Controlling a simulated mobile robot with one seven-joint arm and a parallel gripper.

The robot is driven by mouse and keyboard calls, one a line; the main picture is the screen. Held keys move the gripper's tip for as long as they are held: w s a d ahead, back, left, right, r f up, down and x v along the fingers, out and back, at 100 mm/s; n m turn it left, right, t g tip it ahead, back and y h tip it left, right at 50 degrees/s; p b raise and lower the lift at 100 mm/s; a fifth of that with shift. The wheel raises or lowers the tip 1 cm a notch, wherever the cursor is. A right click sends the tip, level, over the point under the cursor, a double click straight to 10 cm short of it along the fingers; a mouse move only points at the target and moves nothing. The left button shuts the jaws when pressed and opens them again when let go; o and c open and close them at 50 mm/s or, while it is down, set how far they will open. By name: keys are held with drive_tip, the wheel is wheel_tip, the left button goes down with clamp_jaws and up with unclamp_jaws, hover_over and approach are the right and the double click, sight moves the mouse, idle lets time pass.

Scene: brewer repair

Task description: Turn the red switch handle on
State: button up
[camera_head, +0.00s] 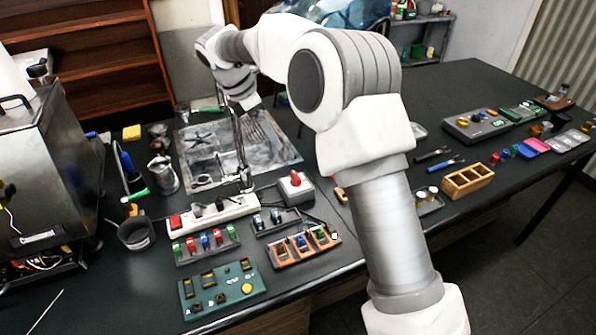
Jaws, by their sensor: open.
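A red handle (295,178) stands on top of a small white switch box (297,190) on the dark table, left of my arm's lower links. A red rocker (175,222) also shows at the left end of a white power strip (215,214). My gripper (249,103) hangs above the grey work mat, beyond and to the left of the switch box, apart from the red handle. It looks empty and is open, though its fingers are small and partly unclear here.
A metal stand (240,150) rises from the grey mat (285,152) near my gripper. Racks of coloured parts (206,243) and a green board (222,288) lie in front. A steel brewer (50,165) stands left. A wooden tray (466,181) lies right.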

sight(296, 175)
drive_tip(key=x, duration=1.6)
drive_tip(key=shift+d+f, duration=0.1)
drive_tip(key=shift+f, duration=0.35)
drive_tip(key=c, duration=1.4)
